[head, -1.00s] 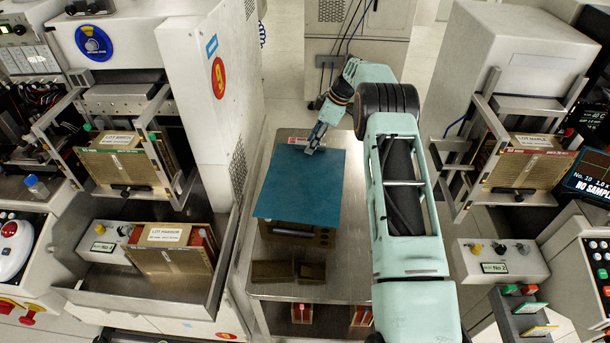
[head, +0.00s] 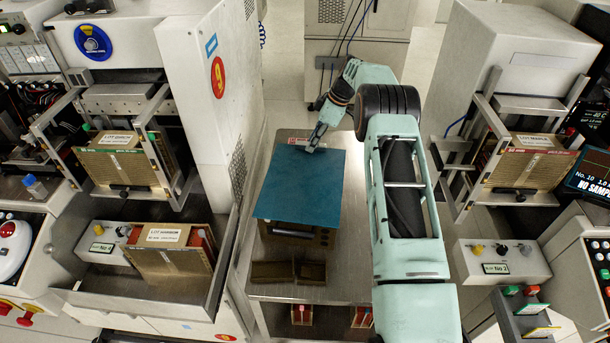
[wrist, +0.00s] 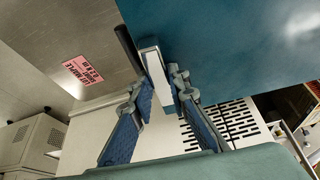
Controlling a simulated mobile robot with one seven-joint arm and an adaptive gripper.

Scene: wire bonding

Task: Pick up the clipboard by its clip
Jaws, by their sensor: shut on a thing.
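The clipboard (head: 298,188) is a flat blue-teal board in the middle of the head view, above the metal cart. In the wrist view the board (wrist: 225,45) fills the upper right, with its pale metal clip (wrist: 154,75) at the edge. My gripper (wrist: 160,95) has its two blue-padded fingers on either side of the clip, closed on it. In the head view my gripper (head: 312,146) is at the far edge of the board. The board covers part of the things under it.
The metal cart (head: 345,275) holds brown boxes (head: 288,272) in front of the board and a brown magazine partly under it. A pink label (wrist: 83,70) lies on the cart top. Tall machines stand left (head: 200,120) and right (head: 490,70).

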